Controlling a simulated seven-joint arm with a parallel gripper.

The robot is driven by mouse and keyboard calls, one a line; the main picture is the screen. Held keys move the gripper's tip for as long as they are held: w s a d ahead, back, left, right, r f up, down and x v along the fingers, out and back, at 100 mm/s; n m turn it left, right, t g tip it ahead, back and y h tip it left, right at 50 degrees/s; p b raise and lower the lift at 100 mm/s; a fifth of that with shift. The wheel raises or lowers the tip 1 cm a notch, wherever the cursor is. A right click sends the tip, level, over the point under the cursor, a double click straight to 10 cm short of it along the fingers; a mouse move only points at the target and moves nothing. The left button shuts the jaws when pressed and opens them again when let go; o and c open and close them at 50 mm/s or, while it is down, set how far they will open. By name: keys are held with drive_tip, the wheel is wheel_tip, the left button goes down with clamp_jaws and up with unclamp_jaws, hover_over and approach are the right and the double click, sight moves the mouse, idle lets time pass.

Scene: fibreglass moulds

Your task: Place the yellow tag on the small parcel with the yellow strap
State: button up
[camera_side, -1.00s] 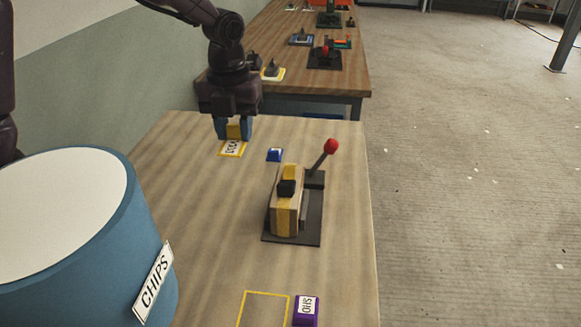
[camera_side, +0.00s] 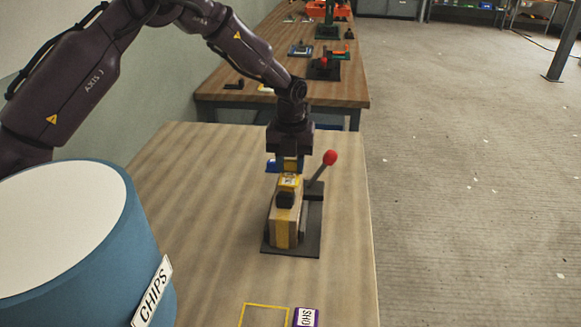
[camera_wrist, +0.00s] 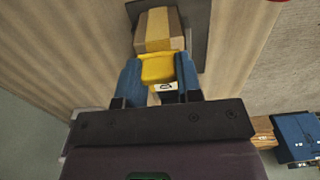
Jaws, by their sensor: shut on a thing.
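My gripper (camera_side: 290,168) is shut on the yellow tag (camera_side: 290,181), which has a white label on its face. In the wrist view the tag (camera_wrist: 158,70) sits between the two blue fingers. The small parcel (camera_side: 284,225) is a tan box with a yellow strap and a black knob-like part at its top. It stands in a dark clamp fixture (camera_side: 309,243) with a red-knobbed lever. The tag is at the parcel's upper far end; I cannot tell whether it touches. In the wrist view the parcel (camera_wrist: 158,22) lies just beyond the tag.
The red lever knob (camera_side: 330,157) rises close to the right of my gripper. A large blue CHIPS tub (camera_side: 140,240) stands front left. A purple labelled block (camera_side: 306,317) lies beside a yellow outline. The table's left-middle is clear.

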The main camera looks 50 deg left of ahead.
drive_tip(key=shift+f, duration=0.7)
drive_tip(key=shift+f, duration=0.1)
drive_tip(key=o, duration=0.9)
